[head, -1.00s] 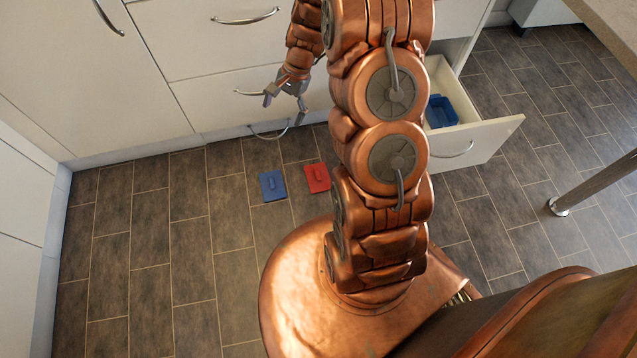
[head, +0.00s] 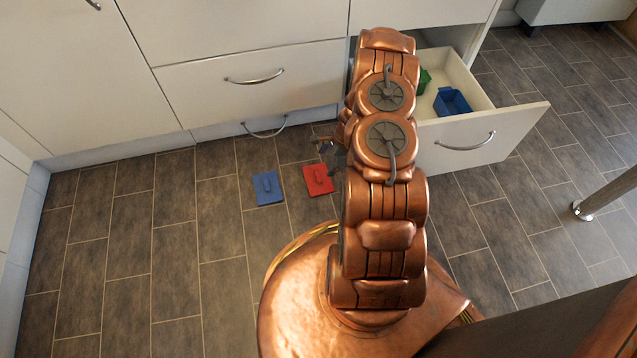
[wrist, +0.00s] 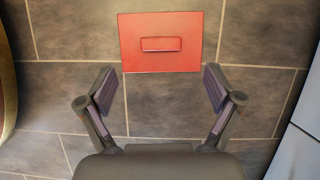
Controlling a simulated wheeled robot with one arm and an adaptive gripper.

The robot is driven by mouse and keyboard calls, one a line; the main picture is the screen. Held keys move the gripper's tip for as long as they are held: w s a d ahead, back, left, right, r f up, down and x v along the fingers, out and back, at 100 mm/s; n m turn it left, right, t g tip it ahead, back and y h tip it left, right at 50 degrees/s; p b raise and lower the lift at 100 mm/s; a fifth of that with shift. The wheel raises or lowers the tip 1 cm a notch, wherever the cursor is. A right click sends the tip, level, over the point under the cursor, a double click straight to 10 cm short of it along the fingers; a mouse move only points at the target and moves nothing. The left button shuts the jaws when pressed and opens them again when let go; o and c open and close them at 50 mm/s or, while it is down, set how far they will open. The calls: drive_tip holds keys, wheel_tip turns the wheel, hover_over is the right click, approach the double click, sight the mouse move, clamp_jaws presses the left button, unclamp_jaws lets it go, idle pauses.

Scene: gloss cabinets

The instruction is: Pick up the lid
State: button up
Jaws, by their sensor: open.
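A red lid (head: 318,179) with a raised bar handle lies flat on the floor in front of the cabinets. A similar blue lid (head: 267,187) lies just left of it. In the wrist view the red lid (wrist: 161,42) is beyond my fingertips, with its handle crosswise and roughly centred between them. My gripper (wrist: 158,88) is open and empty. In the head view my gripper (head: 328,147) is partly hidden by my arm and shows close to the red lid's far side. The task does not say which lid is meant.
An open drawer (head: 521,131) at the right holds a blue container (head: 452,102) and a green container (head: 423,80), partly hidden by my arm. A metal table leg (head: 604,195) stands at the far right. The tiled floor (head: 130,250) at the left is clear.

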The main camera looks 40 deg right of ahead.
sight(319, 175)
drive_tip(key=shift+f, duration=0.85)
drive_tip(key=shift+b+x, duration=2.05)
drive_tip(key=shift+x, duration=1.3)
drive_tip(key=shift+c, duration=0.4)
drive_tip(key=c, duration=1.2)
